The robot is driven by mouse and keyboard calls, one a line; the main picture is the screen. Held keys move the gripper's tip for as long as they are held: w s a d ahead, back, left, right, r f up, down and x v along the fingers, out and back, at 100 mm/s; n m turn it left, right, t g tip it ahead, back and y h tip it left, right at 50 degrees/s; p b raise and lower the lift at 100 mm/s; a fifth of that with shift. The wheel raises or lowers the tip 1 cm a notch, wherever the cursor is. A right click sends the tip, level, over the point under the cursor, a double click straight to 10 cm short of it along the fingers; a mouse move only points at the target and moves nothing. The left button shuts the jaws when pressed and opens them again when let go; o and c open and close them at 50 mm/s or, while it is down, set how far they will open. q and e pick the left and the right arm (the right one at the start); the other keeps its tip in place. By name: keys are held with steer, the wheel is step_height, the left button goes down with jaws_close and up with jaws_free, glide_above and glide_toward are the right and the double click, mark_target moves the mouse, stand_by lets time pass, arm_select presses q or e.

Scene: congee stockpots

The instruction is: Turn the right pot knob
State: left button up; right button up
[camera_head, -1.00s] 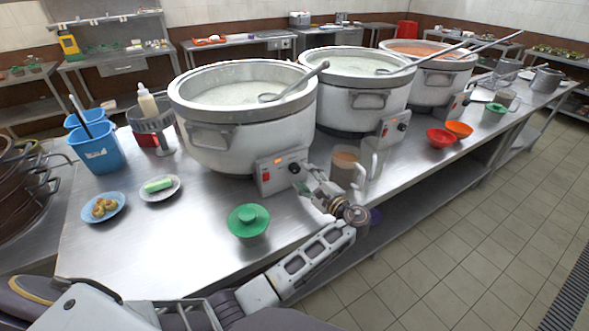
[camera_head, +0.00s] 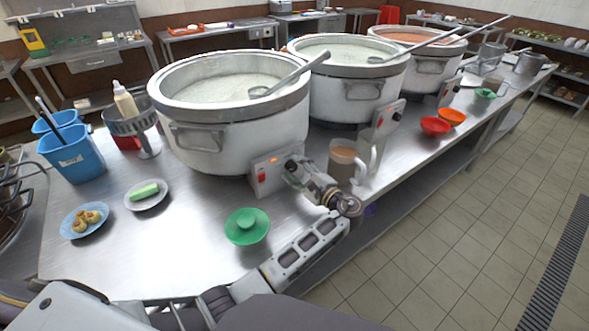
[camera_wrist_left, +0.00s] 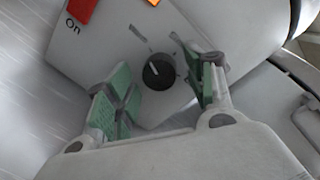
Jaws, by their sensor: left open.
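The nearest white pot (camera_head: 235,135) has a grey control box (camera_head: 270,174) with a dark round knob. In the left wrist view this knob (camera_wrist_left: 158,71) is black with a pale mark. My left gripper (camera_head: 297,172) is at the box; its two green-padded fingers (camera_wrist_left: 162,82) are open, one on each side of the knob in that picture. I cannot tell whether either finger touches the knob. In the head view the gripper partly covers the knob. The middle pot (camera_head: 355,90) and far pot (camera_head: 425,72) also have control boxes. My right gripper is out of view.
A mug of brown liquid (camera_head: 343,162) stands close to the right of my left gripper. Red (camera_head: 435,126) and orange (camera_head: 452,117) bowls lie further right. The front left of the steel counter (camera_head: 130,255) is bare.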

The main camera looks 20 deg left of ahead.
arm_select(q)
steer(key=c, duration=1)
